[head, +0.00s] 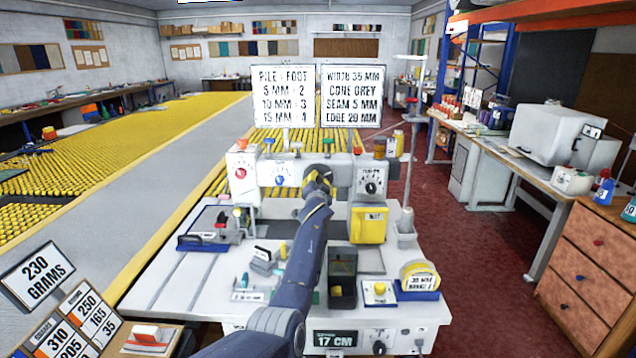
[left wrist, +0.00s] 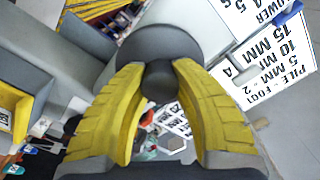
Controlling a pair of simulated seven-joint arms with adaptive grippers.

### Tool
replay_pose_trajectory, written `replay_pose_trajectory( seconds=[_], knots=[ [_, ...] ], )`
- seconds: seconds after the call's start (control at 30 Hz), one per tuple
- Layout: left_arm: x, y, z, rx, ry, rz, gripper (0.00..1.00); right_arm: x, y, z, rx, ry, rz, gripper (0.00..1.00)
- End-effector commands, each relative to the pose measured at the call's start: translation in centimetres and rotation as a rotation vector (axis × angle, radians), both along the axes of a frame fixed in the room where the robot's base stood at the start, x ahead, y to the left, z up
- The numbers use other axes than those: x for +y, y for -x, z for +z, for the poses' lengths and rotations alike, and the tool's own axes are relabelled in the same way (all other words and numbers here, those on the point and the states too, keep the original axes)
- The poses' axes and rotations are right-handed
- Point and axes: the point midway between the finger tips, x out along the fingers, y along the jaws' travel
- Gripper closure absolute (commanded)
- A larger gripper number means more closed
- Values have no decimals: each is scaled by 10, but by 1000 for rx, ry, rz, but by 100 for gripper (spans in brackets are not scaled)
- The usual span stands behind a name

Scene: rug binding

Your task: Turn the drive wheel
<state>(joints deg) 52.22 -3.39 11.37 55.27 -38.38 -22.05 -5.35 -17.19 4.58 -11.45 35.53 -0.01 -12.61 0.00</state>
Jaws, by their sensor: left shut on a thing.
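The drive wheel (left wrist: 165,44) is a dark grey round part with a smaller dark knob at its middle, seen in the left wrist view. My left gripper (left wrist: 158,72) has its yellow fingers on either side of that knob and is shut on it. In the head view my left gripper (head: 318,181) is at the front of the white sewing machine (head: 340,172), and it hides most of the wheel. My right gripper is in neither view.
The white machine table (head: 180,290) carries a yellow box (head: 368,224), a dark open bin (head: 342,291) and a yellow tape roll (head: 419,276). Two lettered boards (head: 284,96) stand behind the machine. A dial (head: 371,182) sits right of my gripper.

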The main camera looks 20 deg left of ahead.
Motion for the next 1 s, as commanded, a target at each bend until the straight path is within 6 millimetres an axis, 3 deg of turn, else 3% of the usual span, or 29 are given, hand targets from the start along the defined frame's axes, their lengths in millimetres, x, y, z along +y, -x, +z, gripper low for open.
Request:
replay_pose_trajectory(
  seconds=[0.07,0.1,0.33,0.73,1.0],
  knots=[
    [7,2,-5,9,-2,10,100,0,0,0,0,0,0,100],
    [7,2,-5,9,-2,10,70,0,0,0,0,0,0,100],
    [4,1,-4,7,-2,5,43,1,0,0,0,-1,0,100],
    [0,4,-3,4,-2,3,42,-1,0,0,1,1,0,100],
    [-7,28,-3,3,-1,3,42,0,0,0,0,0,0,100]
  ],
)
